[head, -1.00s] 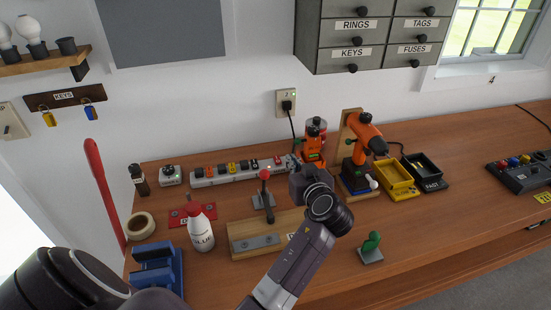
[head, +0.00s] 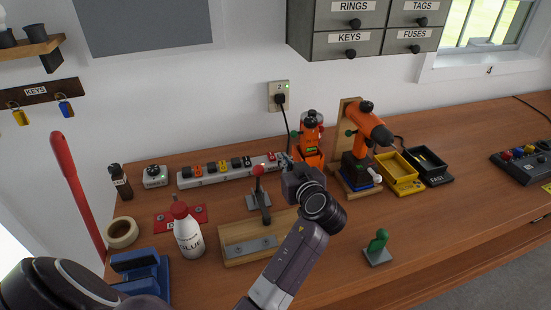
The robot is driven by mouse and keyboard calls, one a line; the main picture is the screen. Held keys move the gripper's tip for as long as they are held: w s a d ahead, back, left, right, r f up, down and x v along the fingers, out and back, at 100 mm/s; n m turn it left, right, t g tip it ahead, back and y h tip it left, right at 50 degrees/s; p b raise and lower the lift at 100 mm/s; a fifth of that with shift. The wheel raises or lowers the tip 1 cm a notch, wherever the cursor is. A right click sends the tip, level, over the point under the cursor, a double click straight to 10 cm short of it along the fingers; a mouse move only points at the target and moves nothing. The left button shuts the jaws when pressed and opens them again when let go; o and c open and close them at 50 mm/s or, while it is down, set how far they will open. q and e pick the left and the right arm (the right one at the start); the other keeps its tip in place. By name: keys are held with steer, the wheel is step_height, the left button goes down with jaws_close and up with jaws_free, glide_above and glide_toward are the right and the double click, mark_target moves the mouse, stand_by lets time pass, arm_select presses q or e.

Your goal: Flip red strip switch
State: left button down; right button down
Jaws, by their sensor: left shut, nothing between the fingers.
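The white power strip (head: 186,179) lies along the back of the bench against the wall, with several small coloured switches and black plugs or labels on top. A red switch (head: 272,157) shows near its right end. My left gripper (head: 283,161) is shut and empty, at the right end of the strip, close to that switch. I cannot tell whether it touches the strip. The wrist hides part of the bench behind it. The switch's position is too small to read. My right gripper is not in view.
A red-tipped lever (head: 259,180) stands left of my wrist. A glue bottle (head: 187,232), tape roll (head: 122,232) and blue vise-like block (head: 140,275) stand at front left. An orange drill (head: 368,122) and yellow tray (head: 398,172) stand to the right.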

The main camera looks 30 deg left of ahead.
arm_select(q)
steer(key=b, duration=0.2)
glide_above(271, 157)
steer(key=s+d, duration=0.2)
steer(key=d, duration=0.1)
step_height(271, 157, down, 2)
steer(key=f, duration=0.1)
steer(key=shift+w+a+f+b, duration=0.1)
steer(key=shift+a+f+b, duration=0.15)
steer(key=shift+f, duration=0.3)
steer(key=shift+w+a+f+b, duration=0.1)
steer(key=shift+a+f+b, duration=0.15)
steer(key=shift+f, duration=0.25)
steer(key=shift+d+f+b, duration=0.1)
steer(key=shift+f+b, duration=0.2)
steer(key=shift+f, duration=0.45)
